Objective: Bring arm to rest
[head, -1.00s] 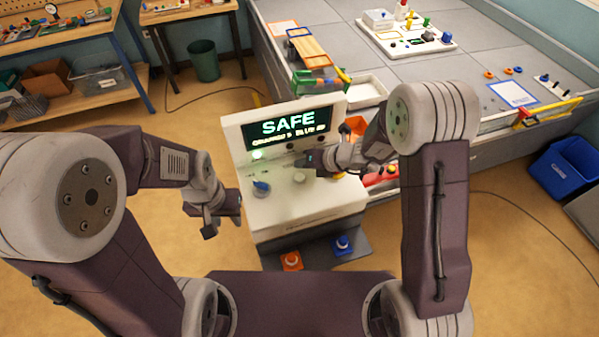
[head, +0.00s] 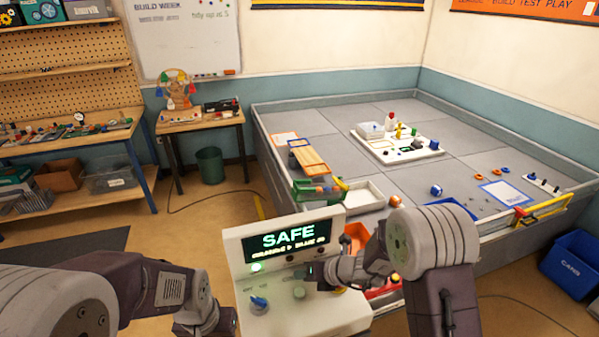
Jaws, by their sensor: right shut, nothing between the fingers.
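The white console (head: 238,243) stands in front of me, its screen (head: 287,240) reading "SAFE" in green letters above a smaller line I cannot read surely. A green light (head: 256,267) glows below the screen, and a blue knob (head: 258,303) sits on the sloped panel. My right gripper (head: 314,275) is shut and empty, over the upper right of the panel; I cannot tell whether it touches it. My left gripper (head: 226,321) hangs left of the console at the bottom edge, mostly cut off, so its jaws do not show clearly.
Behind the console is a large grey walled field (head: 350,155) with a white board of parts (head: 400,146). A blue bin (head: 575,262) stands at right. A green bin (head: 210,165), small table (head: 195,123) and workbench (head: 75,143) are at back left. Floor lies open at left.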

